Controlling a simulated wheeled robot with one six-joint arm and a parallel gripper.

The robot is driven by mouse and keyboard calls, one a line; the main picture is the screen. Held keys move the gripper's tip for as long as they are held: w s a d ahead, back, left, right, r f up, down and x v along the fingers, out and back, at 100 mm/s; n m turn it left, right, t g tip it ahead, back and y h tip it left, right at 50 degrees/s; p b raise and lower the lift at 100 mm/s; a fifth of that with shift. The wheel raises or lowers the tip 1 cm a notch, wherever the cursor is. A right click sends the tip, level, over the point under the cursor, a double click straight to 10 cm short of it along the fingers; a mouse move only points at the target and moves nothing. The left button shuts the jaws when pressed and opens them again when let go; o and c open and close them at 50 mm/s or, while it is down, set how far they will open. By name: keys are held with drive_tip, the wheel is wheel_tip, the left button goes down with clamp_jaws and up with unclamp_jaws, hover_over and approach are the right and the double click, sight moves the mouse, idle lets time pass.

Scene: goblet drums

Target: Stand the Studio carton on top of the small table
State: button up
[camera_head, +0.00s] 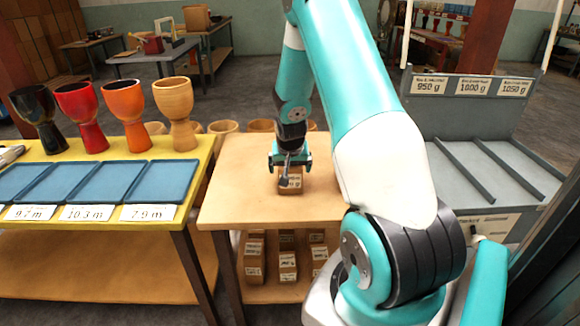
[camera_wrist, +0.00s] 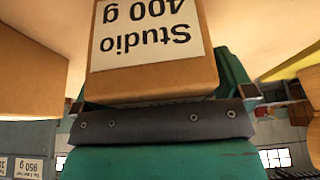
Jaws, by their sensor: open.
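The Studio carton (camera_head: 290,183) is a small brown box that appears to stand upright on the small table (camera_head: 325,205), near the middle of its light wood top. In the wrist view the carton (camera_wrist: 155,75) fills the upper middle, with a white label reading "Studio 400 g" upside down in the picture. My gripper (camera_head: 290,162) is open, pointing down at the carton's upper end, with its jaws around or close beside it. In the wrist view the carton's base is out of frame, so contact with the tabletop does not show there.
Several similar cartons (camera_head: 288,265) stand on the shelf below. A yellow-topped table (camera_head: 100,232) at left holds goblet drums (camera_head: 178,110) and blue trays (camera_head: 160,180). A grey rack (camera_head: 470,150) with weight labels stands at right. The tabletop around the carton is clear.

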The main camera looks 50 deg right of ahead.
drive_tip(key=v, duration=1.1)
drive_tip(key=shift+s+a+r, duration=0.15)
drive_tip(key=shift+r, duration=0.3)
drive_tip(key=shift+a, duration=0.1)
drive_tip(key=a+r+n+y, duration=0.2)
drive_tip(key=a+r+n, duration=0.15)
drive_tip(key=a, duration=0.75)
drive_tip(key=a+r+n+y, duration=0.2)
drive_tip(key=a+r+n, duration=0.15)
drive_tip(key=a, duration=0.65)
drive_tip(key=s+a+r+n+g+y, duration=0.2)
drive_tip(key=s+a+n, duration=0.8)
drive_tip(key=s+a, duration=0.7)
wheel_tip(320, 180, up, 2)
drive_tip(key=shift+s+a+r+g+y, duration=0.25)
drive_tip(key=shift+s+g+y, duration=0.15)
drive_tip(key=shift+y, duration=0.4)
drive_tip(key=shift+w, duration=0.1)
